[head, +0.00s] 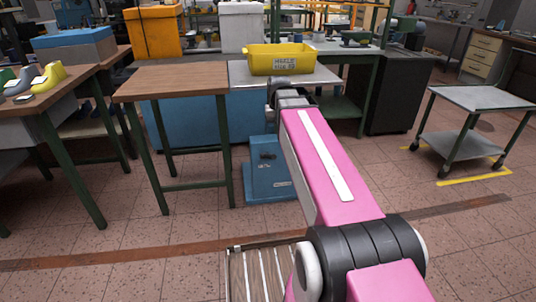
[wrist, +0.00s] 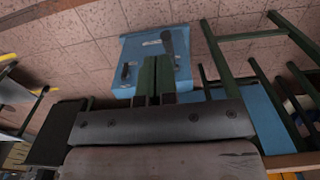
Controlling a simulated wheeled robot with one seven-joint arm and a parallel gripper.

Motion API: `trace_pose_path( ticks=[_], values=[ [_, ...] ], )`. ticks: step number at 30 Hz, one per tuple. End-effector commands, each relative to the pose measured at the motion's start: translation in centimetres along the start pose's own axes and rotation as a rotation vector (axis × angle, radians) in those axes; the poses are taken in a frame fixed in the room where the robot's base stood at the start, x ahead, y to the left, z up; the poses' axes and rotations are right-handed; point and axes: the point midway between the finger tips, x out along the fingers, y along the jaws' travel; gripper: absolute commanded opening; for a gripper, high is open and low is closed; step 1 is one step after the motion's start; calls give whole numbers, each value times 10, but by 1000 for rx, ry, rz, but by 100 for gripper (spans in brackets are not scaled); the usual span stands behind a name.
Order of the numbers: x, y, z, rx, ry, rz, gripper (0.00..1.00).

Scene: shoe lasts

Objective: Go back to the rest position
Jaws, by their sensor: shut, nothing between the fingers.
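My gripper (wrist: 156,80) shows in the wrist view as two dark fingers side by side, shut and with nothing between them. The fingers point toward a blue machine box (wrist: 150,48) standing on the floor; this view seems upside down. In the head view my pink arm stretches forward from the lower right. Its far end is in front of the grey-topped table (head: 240,77), below the yellow bin (head: 282,61). The fingers themselves are hidden in the head view. The blue box (head: 270,178) stands on the floor to the left of my arm.
A wooden-topped table (head: 172,82) stands left of the grey table. A workbench with coloured shoe lasts (head: 50,78) is at far left. A low metal trolley (head: 485,98) stands at right by yellow floor tape. Tiled floor (head: 150,225) is clear at front left.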

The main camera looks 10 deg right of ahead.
Motion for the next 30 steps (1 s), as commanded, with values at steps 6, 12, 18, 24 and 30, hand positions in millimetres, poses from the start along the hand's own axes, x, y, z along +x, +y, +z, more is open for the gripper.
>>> trace_pose_path(
  ticks=[6, 12, 18, 24, 30],
  values=[
    [22, 0, 7, 0, -2, 0, 0],
    [79, 0, 26, 0, -3, 0, 0],
    [136, 0, 50, 0, -1, 0, 0],
    [186, 0, 78, 0, 1, 0, 0],
    [217, 0, 97, 0, 4, 0, 0]
  ],
)
